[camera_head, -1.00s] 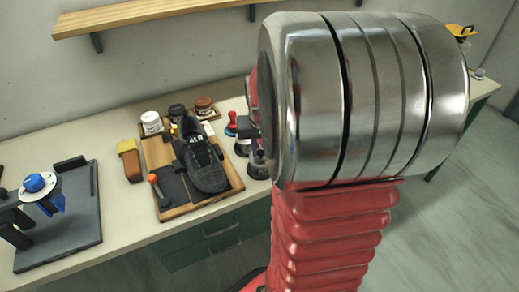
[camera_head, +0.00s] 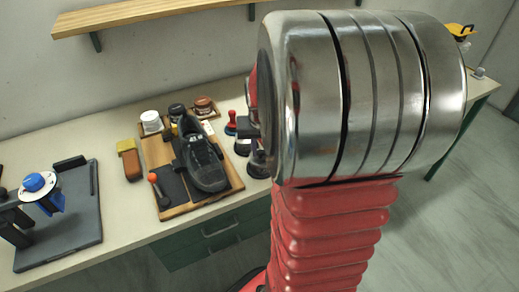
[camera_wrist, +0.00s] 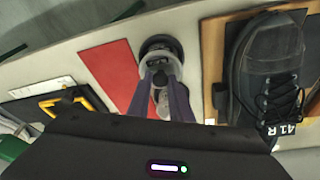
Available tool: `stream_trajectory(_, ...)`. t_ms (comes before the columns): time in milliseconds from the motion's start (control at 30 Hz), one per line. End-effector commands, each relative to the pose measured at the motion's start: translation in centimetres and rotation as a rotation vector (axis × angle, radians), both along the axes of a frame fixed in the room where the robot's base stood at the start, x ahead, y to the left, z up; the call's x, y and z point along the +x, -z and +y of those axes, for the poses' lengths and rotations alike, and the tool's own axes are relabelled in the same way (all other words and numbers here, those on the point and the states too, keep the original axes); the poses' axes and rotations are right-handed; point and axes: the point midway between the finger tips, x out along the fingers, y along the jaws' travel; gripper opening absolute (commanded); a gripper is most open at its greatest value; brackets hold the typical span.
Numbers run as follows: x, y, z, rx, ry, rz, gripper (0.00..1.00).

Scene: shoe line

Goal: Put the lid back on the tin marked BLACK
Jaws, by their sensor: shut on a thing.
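My gripper (camera_wrist: 163,80) shows in the wrist view with its two fingers close together, shut on a small grey round piece (camera_wrist: 161,68). A dark round shape lies behind that piece. I cannot tell from its look whether the piece is the lid. In the head view my arm hides most of the gripper and what it holds. Three small tins or jars stand at the back of the wooden board: a white one (camera_head: 151,122), a dark one (camera_head: 177,111) and a brown one (camera_head: 203,106). No BLACK marking is readable.
A black shoe (camera_head: 203,163) lies on the wooden board (camera_head: 200,203); a brush (camera_head: 129,160) lies left of it. A red-knobbed item (camera_head: 231,123) and dark round items (camera_head: 258,164) stand to its right. A red sheet (camera_wrist: 108,73) lies beside my gripper.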

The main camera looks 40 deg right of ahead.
Motion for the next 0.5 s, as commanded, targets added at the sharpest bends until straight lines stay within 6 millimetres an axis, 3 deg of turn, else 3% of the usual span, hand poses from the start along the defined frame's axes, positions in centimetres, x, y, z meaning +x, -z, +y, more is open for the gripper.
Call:
stream_trajectory(100, 0.01, 0.0, 0.01, 0.0, 0.0, 0.0, 0.0)
stream_trajectory(133, 0.01, 0.0, 0.01, 0.0, 0.0, 0.0, 0.21)
stream_trajectory(400, 0.01, 0.0, 0.02, 0.0, 0.0, 0.0, 0.4)
stream_trajectory(500, 0.02, -0.01, 0.03, 0.0, -0.001, 0.0, 0.41)
